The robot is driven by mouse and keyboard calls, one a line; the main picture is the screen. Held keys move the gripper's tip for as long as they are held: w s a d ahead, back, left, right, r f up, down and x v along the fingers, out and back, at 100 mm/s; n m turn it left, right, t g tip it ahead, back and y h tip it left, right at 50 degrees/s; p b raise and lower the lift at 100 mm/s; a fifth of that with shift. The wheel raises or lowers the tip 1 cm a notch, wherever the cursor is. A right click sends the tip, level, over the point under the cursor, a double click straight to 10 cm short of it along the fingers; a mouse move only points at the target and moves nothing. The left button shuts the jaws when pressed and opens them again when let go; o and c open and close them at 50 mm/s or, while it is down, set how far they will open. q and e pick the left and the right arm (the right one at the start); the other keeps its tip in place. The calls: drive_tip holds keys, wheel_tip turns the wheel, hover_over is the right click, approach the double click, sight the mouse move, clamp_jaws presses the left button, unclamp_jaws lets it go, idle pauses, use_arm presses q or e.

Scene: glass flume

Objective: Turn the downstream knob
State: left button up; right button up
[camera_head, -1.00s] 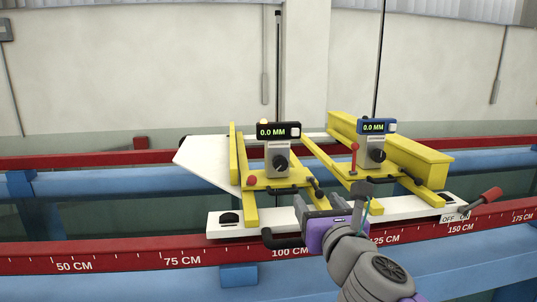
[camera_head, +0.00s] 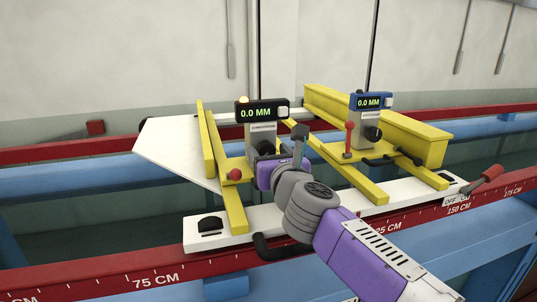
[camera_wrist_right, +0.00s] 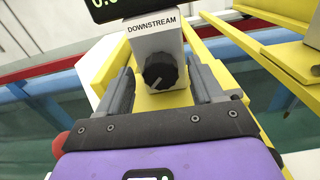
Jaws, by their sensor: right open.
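The downstream knob (camera_wrist_right: 160,72) is black and round with a pale pointer line, set on a white post (camera_wrist_right: 152,38) labelled DOWNSTREAM. In the head view this post stands under the black display (camera_head: 262,111) reading 0.0 MM, and my gripper partly hides the knob. My right gripper (camera_wrist_right: 158,76) is open, with one grey finger on each side of the knob. Gaps show between the fingers and the knob in the wrist view. My left gripper is not in view.
A second gauge with a blue display (camera_head: 369,102), also 0.0 MM, and its own black knob (camera_head: 373,133) stand to the right. A red-topped lever (camera_head: 349,138) rises between the gauges. Yellow beams (camera_head: 365,187) and a white board (camera_head: 212,233) lie close under my arm.

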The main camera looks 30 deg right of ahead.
drive_tip(key=shift+w+d+r, duration=0.1)
drive_tip(key=shift+w, duration=0.05)
drive_tip(key=shift+w, duration=0.1)
drive_tip(key=c, duration=1.1)
drive_tip(key=shift+o, duration=0.2)
drive_tip(key=shift+n, duration=0.4)
